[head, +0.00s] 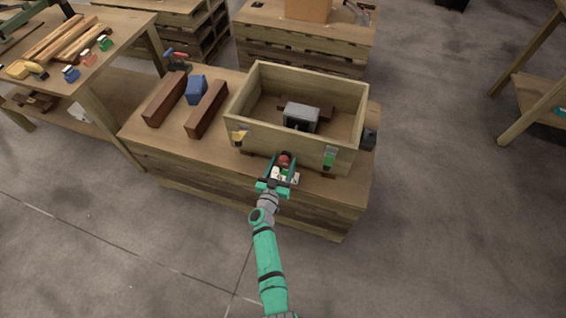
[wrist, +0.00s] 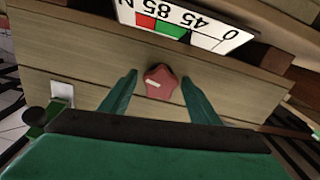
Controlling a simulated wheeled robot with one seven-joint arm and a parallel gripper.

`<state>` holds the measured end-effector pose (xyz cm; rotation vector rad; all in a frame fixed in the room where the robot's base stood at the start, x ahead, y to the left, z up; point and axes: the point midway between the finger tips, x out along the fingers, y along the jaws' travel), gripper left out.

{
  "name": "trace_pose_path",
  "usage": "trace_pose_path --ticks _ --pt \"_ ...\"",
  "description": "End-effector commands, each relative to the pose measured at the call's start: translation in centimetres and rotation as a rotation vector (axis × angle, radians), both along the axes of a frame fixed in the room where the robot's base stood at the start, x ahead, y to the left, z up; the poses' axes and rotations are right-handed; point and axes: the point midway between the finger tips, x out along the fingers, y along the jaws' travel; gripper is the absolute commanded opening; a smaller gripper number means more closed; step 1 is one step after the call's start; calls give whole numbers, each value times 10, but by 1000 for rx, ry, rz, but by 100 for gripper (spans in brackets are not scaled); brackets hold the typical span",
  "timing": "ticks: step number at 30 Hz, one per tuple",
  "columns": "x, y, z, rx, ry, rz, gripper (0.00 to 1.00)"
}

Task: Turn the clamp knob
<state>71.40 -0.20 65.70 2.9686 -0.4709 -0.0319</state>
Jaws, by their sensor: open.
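The clamp knob (wrist: 160,82) is red with rounded lobes and a white mark pointing left in the wrist view. It sits on the wooden front wall of the box, and in the head view the red knob (head: 284,160) shows at the box's front. My gripper (wrist: 159,76) is open, one finger on each side of the knob, with a visible gap on both sides. A dial plate (wrist: 185,24) marked 0, 45, 85 N, with red, green and white bands, lies beside the knob and appears upside down. My gripper (head: 281,168) reaches the box front in the head view.
The open wooden box (head: 258,82) holds a grey block (head: 300,117) and stands on a wooden bench (head: 190,165). Brown bars (head: 207,108) and a blue object (head: 197,90) lie left of it. Latches (head: 330,157) are on the box front. Floor in front is clear.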

Motion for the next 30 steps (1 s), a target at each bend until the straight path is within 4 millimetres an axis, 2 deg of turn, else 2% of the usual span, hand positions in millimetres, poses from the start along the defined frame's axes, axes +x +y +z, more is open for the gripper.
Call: trace_pose_path --ticks 5,10,20,30 --pt "0 0 0 0 0 0 56" --pt "0 1 0 0 0 1 15" --pt "-1 1 0 35 -11 1 15" --pt "-1 1 0 229 -74 2 15"
